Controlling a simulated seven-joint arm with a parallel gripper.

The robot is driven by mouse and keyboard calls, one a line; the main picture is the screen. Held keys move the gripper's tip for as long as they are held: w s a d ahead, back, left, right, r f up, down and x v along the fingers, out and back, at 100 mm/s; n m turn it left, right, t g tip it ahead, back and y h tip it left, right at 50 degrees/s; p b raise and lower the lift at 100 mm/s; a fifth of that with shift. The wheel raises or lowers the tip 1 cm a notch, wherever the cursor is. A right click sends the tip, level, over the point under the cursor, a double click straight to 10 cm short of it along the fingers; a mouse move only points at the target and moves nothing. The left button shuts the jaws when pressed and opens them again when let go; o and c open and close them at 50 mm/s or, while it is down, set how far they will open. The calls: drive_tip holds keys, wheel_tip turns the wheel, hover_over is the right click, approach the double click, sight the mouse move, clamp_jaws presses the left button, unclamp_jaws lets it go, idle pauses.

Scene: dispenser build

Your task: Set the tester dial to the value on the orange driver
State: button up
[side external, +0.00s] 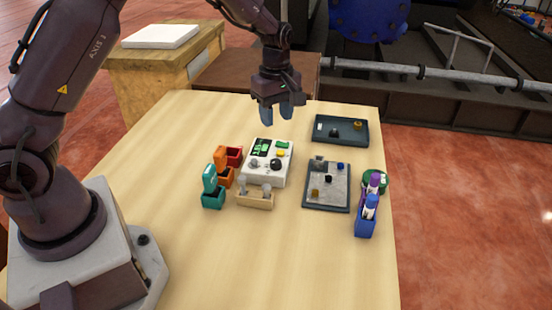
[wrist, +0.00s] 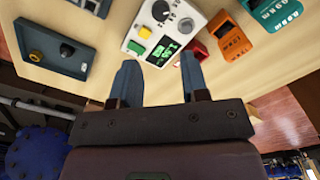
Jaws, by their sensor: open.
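The white tester (side external: 284,176) stands mid-table with a green-lit dark display (side external: 262,147), a round black dial (side external: 275,165) and a smaller grey knob (side external: 253,163). The tester (wrist: 138,22) also shows in the wrist view, its dial (wrist: 161,11) near the top edge.
A teal unit (side external: 212,190) and red box (side external: 235,156) flank the orange driver. A wooden holder (side external: 256,198) stands before the tester. Right are a grey tray (side external: 327,199), dark tray (side external: 355,134) and blue marker holder (side external: 365,226). The front table is clear.

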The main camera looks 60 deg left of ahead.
sight(276, 162)
wheel_tip(276, 162, down, 13)
drive_tip(key=shift+r, duration=0.1)
idle(0.3)
drive_tip(key=c, duration=0.6)
